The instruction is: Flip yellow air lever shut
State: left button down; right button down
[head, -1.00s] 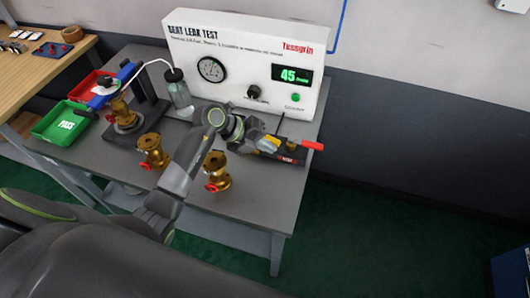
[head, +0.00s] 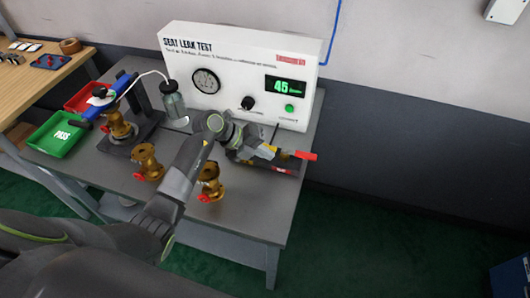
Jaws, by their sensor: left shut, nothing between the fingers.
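A small yellow part, which looks like the air lever (head: 267,150), shows at the low dark fixture (head: 284,168) near the right end of the bench. My left gripper (head: 259,153) is right beside it, with its fingers shut and nothing held. The gripper partly covers the lever, and I cannot tell whether they touch. The lever's exact angle is hard to read. My right gripper is not in view.
A red handle (head: 306,156) sticks out past the bench's right side. The seat leak test panel (head: 240,75) stands behind, its display reading 45. Brass valves (head: 210,182) stand left of the fixture. A green PASS tray (head: 58,134) is at far left.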

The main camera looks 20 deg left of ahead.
pick_arm(q)
jog(key=shift+s+a+r, duration=0.1)
jog(key=shift+a+r, duration=0.2)
jog(key=shift+a, duration=0.05)
jog(key=b+v, duration=0.2)
jog(key=v, duration=1.4)
jog(key=shift+s+a+r, duration=0.15)
